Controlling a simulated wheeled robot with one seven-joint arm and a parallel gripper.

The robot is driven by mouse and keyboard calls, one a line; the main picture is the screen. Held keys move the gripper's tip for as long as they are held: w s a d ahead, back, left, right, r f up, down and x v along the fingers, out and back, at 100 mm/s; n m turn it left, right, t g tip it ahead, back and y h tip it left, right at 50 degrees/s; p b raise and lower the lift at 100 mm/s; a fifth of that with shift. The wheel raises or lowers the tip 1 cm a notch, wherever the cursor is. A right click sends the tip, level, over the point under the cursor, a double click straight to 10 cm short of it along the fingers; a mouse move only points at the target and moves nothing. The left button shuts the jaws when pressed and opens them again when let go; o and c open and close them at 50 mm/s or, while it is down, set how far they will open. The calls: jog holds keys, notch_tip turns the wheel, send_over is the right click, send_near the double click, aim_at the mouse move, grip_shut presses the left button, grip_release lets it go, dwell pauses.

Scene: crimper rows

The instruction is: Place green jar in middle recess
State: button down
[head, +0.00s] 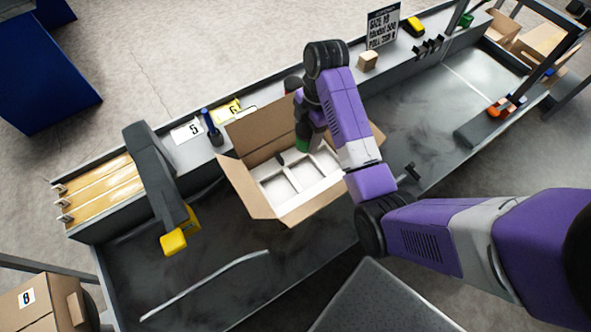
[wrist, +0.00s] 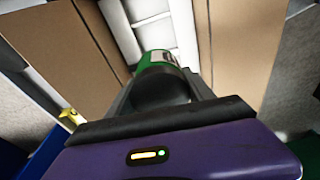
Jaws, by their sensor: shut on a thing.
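My gripper (wrist: 160,103) is shut on the green jar (wrist: 157,59), which shows between the fingers in the wrist view with a pale label on it. In the head view only a bit of the green jar (head: 303,144) shows below my gripper, at the back edge of the white divided insert. The white insert (head: 273,190) sits inside an open cardboard box (head: 246,197) and has several recesses split by white walls. My arm hides part of the insert's right side. I cannot tell whether the jar touches the insert.
The box flaps (head: 262,127) stand open around the insert. A dark arm-like fixture with a yellow end (head: 173,243) stands to the left. A blue-handled item (head: 211,127) and number cards (head: 187,130) lie behind. The dark bench front (head: 230,255) is mostly clear.

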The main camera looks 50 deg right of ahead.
jog(key=shift+d+r+n, duration=0.2)
jog(key=shift+r+n, duration=0.05)
jog(key=shift+n, duration=0.05)
jog(key=shift+f, duration=0.2)
jog(key=b, duration=0.3)
send_over(303, 177)
jog(key=f, duration=1.9)
jog(key=shift+s+d+f, duration=0.1)
jog(key=shift+d+f, duration=0.2)
jog(key=shift+d, duration=0.1)
jog(key=shift+f, duration=0.2)
jog(key=c, duration=0.7)
grip_release()
jog(key=shift+o, duration=0.2)
notch_tip(303, 177, up, 12)
jog(key=d, duration=0.1)
jog(key=shift+s+d, duration=0.3)
jog(key=shift+d, duration=0.05)
jog(key=shift+r, duration=0.1)
